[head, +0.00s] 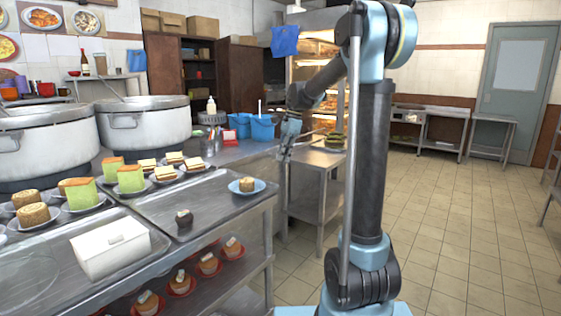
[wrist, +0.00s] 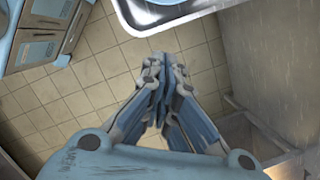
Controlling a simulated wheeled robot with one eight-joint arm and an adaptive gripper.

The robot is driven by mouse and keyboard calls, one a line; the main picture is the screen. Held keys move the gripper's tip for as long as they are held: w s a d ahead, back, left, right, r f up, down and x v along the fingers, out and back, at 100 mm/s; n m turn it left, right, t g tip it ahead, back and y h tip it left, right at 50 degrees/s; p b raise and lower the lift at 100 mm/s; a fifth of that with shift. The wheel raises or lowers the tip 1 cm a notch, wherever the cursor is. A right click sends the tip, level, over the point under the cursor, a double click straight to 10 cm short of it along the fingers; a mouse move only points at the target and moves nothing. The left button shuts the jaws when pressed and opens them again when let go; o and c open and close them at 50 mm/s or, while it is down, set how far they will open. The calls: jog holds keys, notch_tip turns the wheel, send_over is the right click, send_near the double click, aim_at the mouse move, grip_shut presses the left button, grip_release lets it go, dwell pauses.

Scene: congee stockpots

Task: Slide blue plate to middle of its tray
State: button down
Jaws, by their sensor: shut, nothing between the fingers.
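The blue plate (head: 259,186) sits near the right end of a metal tray (head: 200,197) on the counter, with a small brown cake (head: 247,184) on it. A dark cupcake (head: 184,218) stands on the same tray, nearer the front left. My gripper (head: 284,157) is shut and empty, raised above and behind the plate, apart from it. In the wrist view my gripper (wrist: 162,68) points down past the tray's corner (wrist: 136,29), over the floor. Only a bit of the blue plate (wrist: 165,2) shows there at the top edge.
Large stockpots (head: 145,124) and plates of green cake (head: 82,193) stand to the left. A white box (head: 108,250) lies on the front tray. Red plates of cakes (head: 208,265) fill the lower shelf. Blue containers (head: 262,128) stand behind. The floor on the right is clear.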

aim_at(268, 183)
jog(key=shift+s+a+f, duration=0.35)
jog(key=shift+a+f, duration=0.6)
jog(key=shift+f, duration=0.35)
jog(key=shift+s+a+f, duration=0.3)
jog(key=shift+a+f, duration=0.6)
jog(key=shift+f, duration=0.35)
jog(key=shift+s+a+f, duration=0.35)
jog(key=shift+a+f, duration=0.6)
jog(key=shift+f, duration=0.35)
